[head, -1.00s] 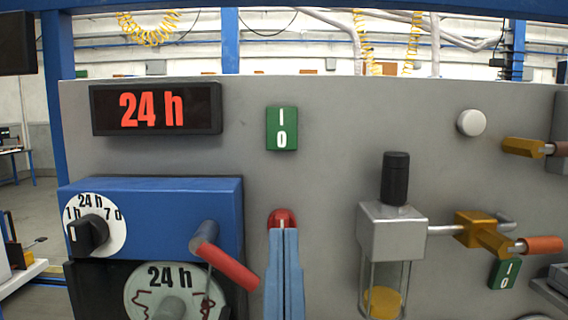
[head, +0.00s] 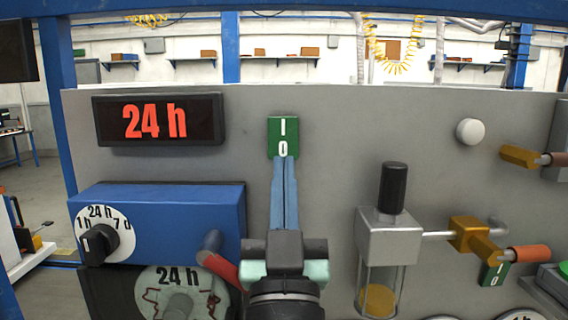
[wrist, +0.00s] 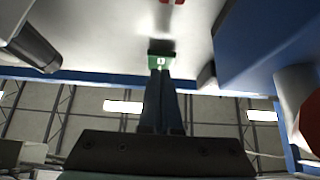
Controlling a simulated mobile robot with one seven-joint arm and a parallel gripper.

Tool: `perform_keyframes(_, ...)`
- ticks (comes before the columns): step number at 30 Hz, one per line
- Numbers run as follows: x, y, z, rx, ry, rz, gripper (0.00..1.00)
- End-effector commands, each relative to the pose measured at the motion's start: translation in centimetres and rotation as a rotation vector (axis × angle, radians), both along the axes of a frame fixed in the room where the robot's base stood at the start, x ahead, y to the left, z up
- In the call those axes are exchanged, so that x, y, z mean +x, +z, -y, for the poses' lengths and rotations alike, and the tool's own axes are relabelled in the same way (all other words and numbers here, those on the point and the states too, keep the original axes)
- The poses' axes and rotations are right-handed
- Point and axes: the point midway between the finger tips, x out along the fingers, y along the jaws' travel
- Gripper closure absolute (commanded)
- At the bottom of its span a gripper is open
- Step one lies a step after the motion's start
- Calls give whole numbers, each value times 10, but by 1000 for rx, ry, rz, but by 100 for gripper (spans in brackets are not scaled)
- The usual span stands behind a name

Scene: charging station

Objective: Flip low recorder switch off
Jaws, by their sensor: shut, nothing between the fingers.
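A green switch (head: 283,137) marked I and 0 sits on the grey panel, right of the 24 h display. My gripper (head: 285,162) is shut and empty, with its blue fingers pointing up. Its fingertips are at the switch's lower edge, just under the 0. The wrist view shows the green switch (wrist: 161,60) right at the shut fingertips (wrist: 160,72); I cannot tell whether they touch. A second green I/0 switch (head: 494,274) is at the lower right, partly covered by an orange-tipped handle. The chart recorder dial (head: 180,294) is at the lower left.
A blue box (head: 170,210) with a black knob (head: 98,243) and a red lever (head: 217,267) stands out left of my gripper. A glass cylinder with a black cap (head: 393,188) and brass valves (head: 468,233) are at the right. The panel above the switch is clear.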

Motion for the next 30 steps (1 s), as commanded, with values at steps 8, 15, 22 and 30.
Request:
perform_keyframes(8,13,-3,0,-1,-1,-1,100)
perform_keyframes(15,13,-3,0,-1,-1,0,100)
perform_keyframes(22,15,-9,1,0,-2,26,100)
perform_keyframes(30,20,-14,1,0,-3,104,100)
